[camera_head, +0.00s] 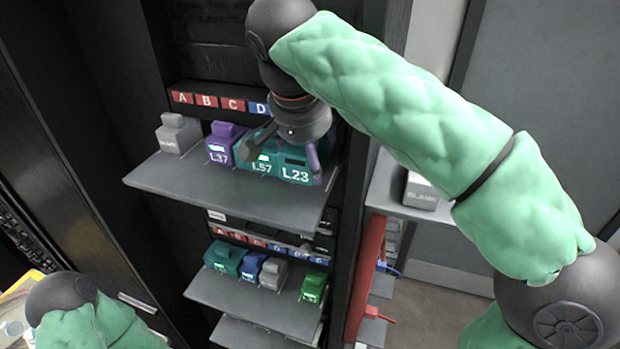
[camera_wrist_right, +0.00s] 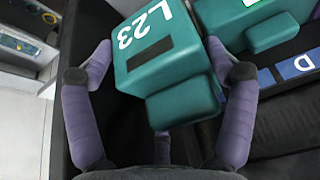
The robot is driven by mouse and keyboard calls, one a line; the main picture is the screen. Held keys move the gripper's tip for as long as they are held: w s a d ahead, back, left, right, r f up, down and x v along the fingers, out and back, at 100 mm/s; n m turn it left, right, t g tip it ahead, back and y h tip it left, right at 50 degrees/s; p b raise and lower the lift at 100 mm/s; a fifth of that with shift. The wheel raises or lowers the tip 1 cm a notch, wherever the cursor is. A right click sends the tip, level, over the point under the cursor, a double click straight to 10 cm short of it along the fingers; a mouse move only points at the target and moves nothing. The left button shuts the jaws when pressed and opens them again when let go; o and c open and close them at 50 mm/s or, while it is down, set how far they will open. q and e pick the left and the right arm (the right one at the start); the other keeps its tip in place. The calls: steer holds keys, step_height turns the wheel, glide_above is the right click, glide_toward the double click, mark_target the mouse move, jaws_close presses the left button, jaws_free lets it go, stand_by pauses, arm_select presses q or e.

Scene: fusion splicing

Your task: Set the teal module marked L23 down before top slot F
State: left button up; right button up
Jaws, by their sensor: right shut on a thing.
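The teal module marked L23 (camera_head: 295,174) is at the right end of the upper shelf (camera_head: 225,188). My right gripper (camera_head: 282,150) is shut on it from above; in the right wrist view the fingers (camera_wrist_right: 160,85) grip both sides of the L23 module (camera_wrist_right: 158,50). I cannot tell whether it touches the shelf. The top label strip (camera_head: 206,101) shows A, B, C and D; the labels to the right, F included, are hidden behind my right wrist. My left gripper is out of view.
The teal L57 module (camera_head: 261,167) stands close left of L23, then the purple L37 (camera_head: 219,150) and a grey module (camera_head: 176,134). A lower shelf (camera_head: 255,303) holds several modules. A blank module (camera_head: 421,192) sits on a ledge at right. The upper shelf's front is clear.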

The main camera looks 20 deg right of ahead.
steer(key=shift+w+f, duration=0.2)
steer(key=shift+f, duration=2.9)
steer(key=shift+f, duration=0.1)
steer(key=o, duration=1.2)
steer(key=shift+c, duration=0.2)
steer(key=v, duration=1.2)
steer(key=shift+d, duration=0.1)
